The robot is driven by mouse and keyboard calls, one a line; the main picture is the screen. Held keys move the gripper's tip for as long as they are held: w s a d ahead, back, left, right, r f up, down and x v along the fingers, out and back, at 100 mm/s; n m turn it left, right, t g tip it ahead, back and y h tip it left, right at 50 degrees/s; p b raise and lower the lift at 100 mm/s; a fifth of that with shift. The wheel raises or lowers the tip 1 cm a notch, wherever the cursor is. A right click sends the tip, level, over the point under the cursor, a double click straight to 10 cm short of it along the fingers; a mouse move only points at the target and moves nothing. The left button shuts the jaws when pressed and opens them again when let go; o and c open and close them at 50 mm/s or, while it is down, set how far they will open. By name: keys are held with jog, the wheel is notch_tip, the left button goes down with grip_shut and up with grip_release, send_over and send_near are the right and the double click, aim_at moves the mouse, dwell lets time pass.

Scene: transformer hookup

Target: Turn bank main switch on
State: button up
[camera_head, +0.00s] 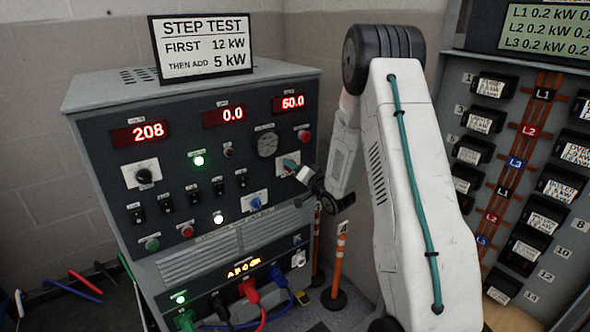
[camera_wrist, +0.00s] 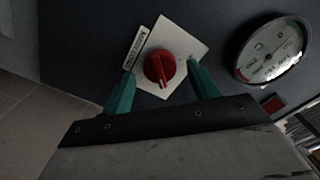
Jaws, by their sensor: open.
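A red rotary knob (camera_wrist: 159,70) sits on a white square plate (camera_wrist: 183,38) on the dark panel in the wrist view. A small label (camera_wrist: 133,47) beside it is too blurred to read surely. My gripper (camera_wrist: 161,72) is open, with one teal finger on each side of the knob; I cannot tell whether they touch it. In the head view my gripper (camera_head: 290,164) is at the right side of the grey cabinet's front panel (camera_head: 240,150), and it hides most of the knob.
A round gauge (camera_head: 267,143) sits just above the gripper; a blue knob (camera_head: 256,203) and a black knob (camera_head: 144,176) are on the same panel. Coloured cables (camera_head: 250,290) plug in low on the cabinet. A breaker panel (camera_head: 525,200) stands at right, orange posts (camera_head: 338,265) between.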

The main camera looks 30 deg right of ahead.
jog(key=s, duration=0.7)
jog(key=shift+d, duration=0.15)
notch_tip(320, 180, down, 7)
jog(key=s+d+g+h, duration=0.1)
jog(key=s+g, duration=0.1)
jog(key=g, duration=0.2)
jog(key=s+n+g+h, duration=0.2)
jog(key=s+n+g, duration=0.1)
jog(key=s+g, duration=0.5)
jog(key=s+a+r+n+g+y, duration=0.1)
jog(key=s+a+r+n+g, duration=0.1)
jog(key=s+a+r, duration=0.9)
jog(key=s+a+r+n+g+y, duration=0.1)
jog(key=s+a+r+n+g, duration=0.1)
jog(key=s+a+r, duration=1)
jog(key=shift+s+a+r+n+g, duration=0.3)
jog(key=shift+s+r+n, duration=0.45)
jog(key=shift+s, duration=1.7)
